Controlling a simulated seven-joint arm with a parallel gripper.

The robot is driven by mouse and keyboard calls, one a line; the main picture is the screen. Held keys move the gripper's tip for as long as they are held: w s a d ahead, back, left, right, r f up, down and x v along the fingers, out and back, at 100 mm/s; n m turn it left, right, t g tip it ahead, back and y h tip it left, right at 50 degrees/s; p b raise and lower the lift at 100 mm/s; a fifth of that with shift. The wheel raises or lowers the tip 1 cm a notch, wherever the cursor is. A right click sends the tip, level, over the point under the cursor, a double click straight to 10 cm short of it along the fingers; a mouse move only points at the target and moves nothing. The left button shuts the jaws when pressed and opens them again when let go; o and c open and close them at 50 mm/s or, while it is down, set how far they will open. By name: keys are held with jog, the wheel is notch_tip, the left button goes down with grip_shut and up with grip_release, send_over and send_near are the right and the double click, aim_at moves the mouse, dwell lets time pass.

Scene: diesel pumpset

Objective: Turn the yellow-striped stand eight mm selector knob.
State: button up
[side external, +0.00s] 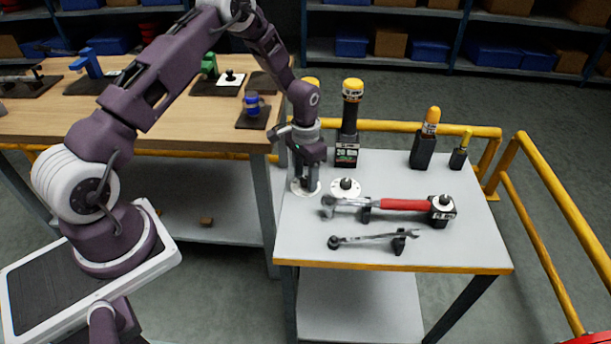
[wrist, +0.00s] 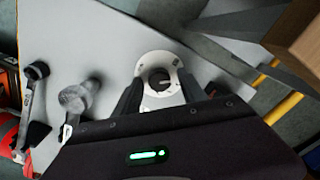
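In the wrist view a white dial disc (wrist: 145,68) with a dark round selector knob (wrist: 160,79) lies just beyond my gripper (wrist: 160,92). The two dark fingers are apart, one on each side of the knob; I cannot tell whether they touch it. In the side view my gripper (side external: 306,180) points down onto this dial (side external: 316,188) at the left edge of the grey table (side external: 310,240), hiding its knob. A second white dial with a black knob (side external: 346,184) sits just to the right. I cannot make out a yellow stripe or eight mm marking on either.
A red-handled wrench (side external: 405,204) and a smaller wrench (side external: 370,238) rest on black supports in front. A tall yellow-topped black stand (side external: 347,150) rises close behind my gripper. Shorter stands (side external: 424,145) (side external: 459,156) are further right. A wooden bench (side external: 190,135) adjoins at left.

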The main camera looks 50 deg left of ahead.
aim_at(305, 179)
notch_tip(305, 179, up, 7)
jog(key=shift+r, duration=0.1)
dwell(0.5)
jog(key=s+d+r+t, duration=0.15)
jog(key=s+r, duration=0.25)
jog(key=r, duration=0.4)
jog(key=s+d+r+t, duration=0.1)
jog(key=s+d+r, duration=0.25)
jog(key=r, duration=0.45)
jog(key=s+d+r+t, duration=0.1)
jog(key=s+r, duration=0.3)
jog(key=r, duration=0.3)
jog(key=s+d+r+t, duration=0.1)
jog(key=s+d+r, duration=0.1)
jog(key=s, duration=0.7)
jog(key=s+d+r+n+t, duration=0.1)
jog(key=s+d, duration=0.1)
jog(key=s, duration=0.6)
jog(key=shift+s+r, duration=0.4)
